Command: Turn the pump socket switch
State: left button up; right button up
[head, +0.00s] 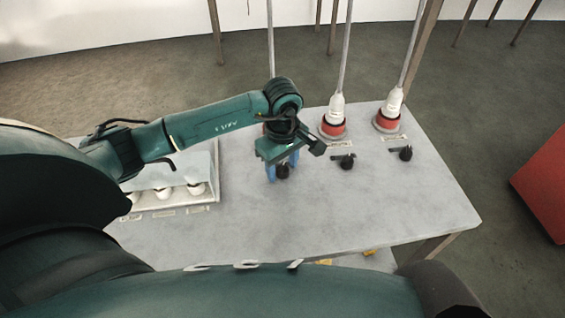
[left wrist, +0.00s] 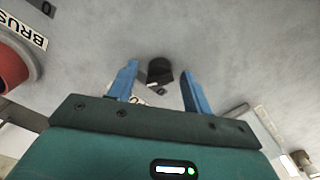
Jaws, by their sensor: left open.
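My left gripper (head: 282,166) is open over a black switch knob (head: 283,172) on the grey tabletop, the leftmost of three in a row. In the left wrist view the same knob (left wrist: 160,70) shows between and just beyond the two blue fingertips (left wrist: 159,78), with no visible contact. A pale label by the knob is mostly hidden by the gripper, so I cannot read whether it says pump. My right gripper is not in view.
The middle switch (head: 346,162) and right switch (head: 405,153) stand before red sockets (head: 333,126) (head: 387,121) with white plugs. A label reading "BRUS…" (left wrist: 24,30) is beside one red socket. A tray (head: 215,185) with white cups is at left. The front tabletop is clear.

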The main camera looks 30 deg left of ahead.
pick_arm(q)
jog(key=c, duration=1)
jog(key=shift+o, duration=0.2)
